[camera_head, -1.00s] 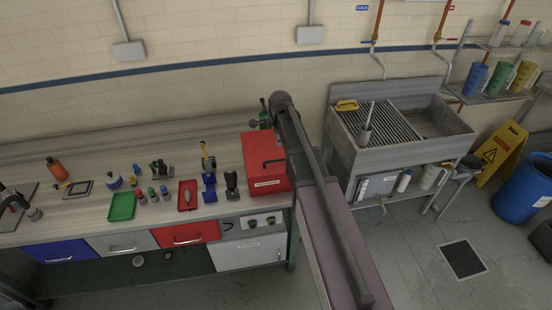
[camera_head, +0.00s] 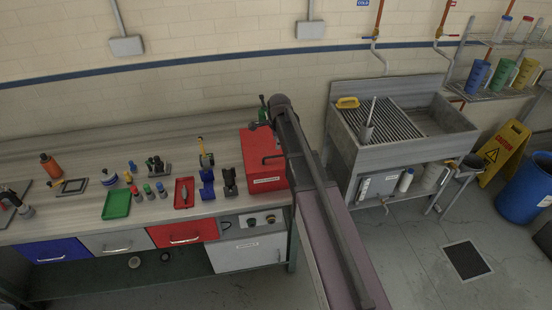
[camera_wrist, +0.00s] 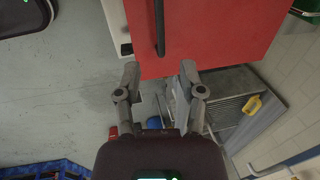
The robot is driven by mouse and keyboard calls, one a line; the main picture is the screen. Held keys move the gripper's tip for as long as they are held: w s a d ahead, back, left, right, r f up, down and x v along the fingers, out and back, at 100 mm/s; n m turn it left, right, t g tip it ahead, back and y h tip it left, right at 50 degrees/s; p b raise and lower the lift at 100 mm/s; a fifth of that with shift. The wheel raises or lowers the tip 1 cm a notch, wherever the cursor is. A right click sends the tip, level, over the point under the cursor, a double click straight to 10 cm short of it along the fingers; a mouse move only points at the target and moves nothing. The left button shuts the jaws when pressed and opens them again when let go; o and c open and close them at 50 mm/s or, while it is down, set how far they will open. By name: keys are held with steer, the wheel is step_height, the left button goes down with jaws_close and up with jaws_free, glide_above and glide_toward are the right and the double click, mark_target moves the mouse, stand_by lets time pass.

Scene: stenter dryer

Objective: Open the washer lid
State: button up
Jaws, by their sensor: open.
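A red box with a flat face, a white label and a dark handle stands at the right end of the workbench; I take it as the washer (camera_head: 257,150). Its dark bar handle (camera_head: 272,158) is on the side facing me. In the wrist view the red face (camera_wrist: 220,30) fills the top, with the black handle (camera_wrist: 159,25) running up from near its edge. My gripper (camera_wrist: 159,76) is open and empty, its two fingers apart, just short of the red edge and in line with the handle in the picture. My arm covers the box's right side in the head view.
The workbench (camera_head: 75,225) holds a green tray (camera_head: 116,204), a red tray (camera_head: 184,192) and several small tools and bottles left of the box. A metal sink (camera_head: 410,145) stands to the right. A yellow caution sign (camera_head: 503,150) and blue barrel (camera_head: 525,190) are farther right.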

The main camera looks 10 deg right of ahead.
steer(key=b, duration=0.8)
glide_toward(276, 154)
steer(key=shift+s+a+f, duration=0.2)
steer(key=shift+s+f, duration=0.4)
steer(key=shift+f, duration=0.2)
steer(key=shift+s+a+f, duration=0.15)
steer(key=shift+s+f, duration=0.4)
steer(key=shift+f, duration=0.2)
steer(key=shift+s+a+f, duration=0.2)
steer(key=shift+s+f, duration=0.4)
steer(key=shift+f, duration=0.2)
jaws_close()
